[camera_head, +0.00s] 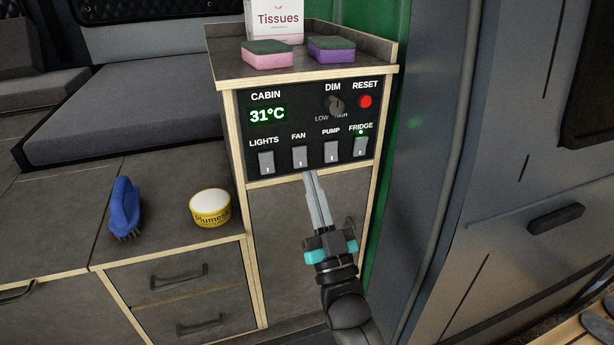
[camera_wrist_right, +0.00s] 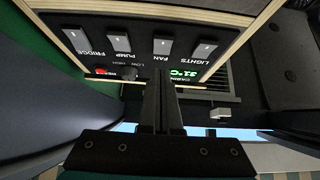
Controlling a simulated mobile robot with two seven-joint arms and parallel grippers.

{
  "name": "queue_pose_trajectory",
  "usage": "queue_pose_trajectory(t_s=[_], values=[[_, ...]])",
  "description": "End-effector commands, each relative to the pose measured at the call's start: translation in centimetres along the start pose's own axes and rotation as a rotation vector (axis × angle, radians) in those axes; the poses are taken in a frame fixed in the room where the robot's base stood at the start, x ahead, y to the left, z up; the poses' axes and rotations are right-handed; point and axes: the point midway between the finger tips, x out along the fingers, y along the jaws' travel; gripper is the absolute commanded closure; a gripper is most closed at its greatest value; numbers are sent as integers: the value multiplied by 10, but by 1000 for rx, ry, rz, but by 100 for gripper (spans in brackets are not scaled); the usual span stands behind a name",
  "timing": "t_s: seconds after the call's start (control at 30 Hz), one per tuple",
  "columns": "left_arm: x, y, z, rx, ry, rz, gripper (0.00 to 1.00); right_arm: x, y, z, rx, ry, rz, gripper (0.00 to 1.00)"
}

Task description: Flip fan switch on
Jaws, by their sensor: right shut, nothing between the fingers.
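A black control panel (camera_head: 300,112) is set in the cabinet front. The fan switch (camera_head: 299,156) is a grey rocker under the word FAN, between the lights switch (camera_head: 266,162) and the pump switch (camera_head: 331,151). The fridge switch (camera_head: 360,147) has a green light above it. No light shows above the fan switch. My right gripper (camera_head: 309,176) is shut and empty, its fingertips just below the fan switch in the head view; I cannot tell if they touch the panel. The fan switch also shows in the right wrist view (camera_wrist_right: 162,47). My left gripper is not in view.
A dim knob (camera_head: 335,105) and red reset button (camera_head: 365,101) sit on the panel above the switches. Two sponges (camera_head: 267,54) and a tissue box (camera_head: 275,20) stand on top. A blue brush (camera_head: 124,207) and a tub (camera_head: 210,207) lie on the lower counter.

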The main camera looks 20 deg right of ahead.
Motion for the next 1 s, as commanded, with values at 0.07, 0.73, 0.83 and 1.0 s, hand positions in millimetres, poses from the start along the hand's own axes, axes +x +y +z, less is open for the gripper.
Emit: queue_pose_trajectory(t_s=[0.07,0.73,0.83,1.0], values=[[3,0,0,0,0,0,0,6,0,11,0,-3,0,100],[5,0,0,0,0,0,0,21,0,26,0,-3,0,100],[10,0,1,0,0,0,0,21,0,28,0,5,0,100],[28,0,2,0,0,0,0,22,0,35,-1,44,-1,100]])
